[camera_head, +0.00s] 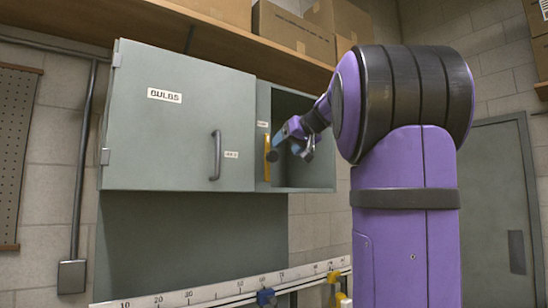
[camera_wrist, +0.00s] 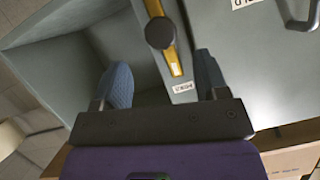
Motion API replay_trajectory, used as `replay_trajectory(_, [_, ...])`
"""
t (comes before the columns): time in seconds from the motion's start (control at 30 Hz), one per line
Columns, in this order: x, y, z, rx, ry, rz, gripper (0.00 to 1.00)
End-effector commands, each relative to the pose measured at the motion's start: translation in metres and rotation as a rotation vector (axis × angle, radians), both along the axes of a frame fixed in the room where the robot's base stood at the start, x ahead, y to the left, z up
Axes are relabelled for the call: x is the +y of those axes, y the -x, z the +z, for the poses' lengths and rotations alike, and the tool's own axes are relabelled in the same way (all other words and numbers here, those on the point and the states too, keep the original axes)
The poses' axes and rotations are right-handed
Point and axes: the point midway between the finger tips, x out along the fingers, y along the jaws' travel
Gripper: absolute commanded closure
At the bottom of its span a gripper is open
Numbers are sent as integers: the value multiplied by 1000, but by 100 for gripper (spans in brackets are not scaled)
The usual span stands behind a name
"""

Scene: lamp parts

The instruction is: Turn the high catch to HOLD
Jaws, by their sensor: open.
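The catch (camera_head: 267,160) is a yellow bar with a dark round knob, upright on the grey strip between the shut door and an open compartment. In the wrist view the catch (camera_wrist: 173,58) has its end beside a small label (camera_wrist: 182,88) that I cannot read surely. My gripper (camera_head: 290,148) is open and empty, close in front of the catch. In the wrist view my blue fingers (camera_wrist: 162,64) stand on either side of the bar; I see no clear contact.
The cabinet door (camera_head: 165,115) is marked BULBS and has a curved handle (camera_head: 216,155) left of the catch. The open compartment (camera_head: 305,165) is to the right of the catch. A wooden shelf with boxes (camera_head: 292,30) is above. A numbered rail (camera_head: 220,290) runs below.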

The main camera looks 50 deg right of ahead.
Motion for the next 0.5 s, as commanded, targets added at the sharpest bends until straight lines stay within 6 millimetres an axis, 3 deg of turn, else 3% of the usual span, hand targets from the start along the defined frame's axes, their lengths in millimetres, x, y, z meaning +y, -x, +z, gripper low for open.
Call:
replay_trajectory(0.2, [-6, -36, -15, 2, -2, 1, 33])
replay_trajectory(0.5, [-10, -64, -26, 1, -1, -1, 33])
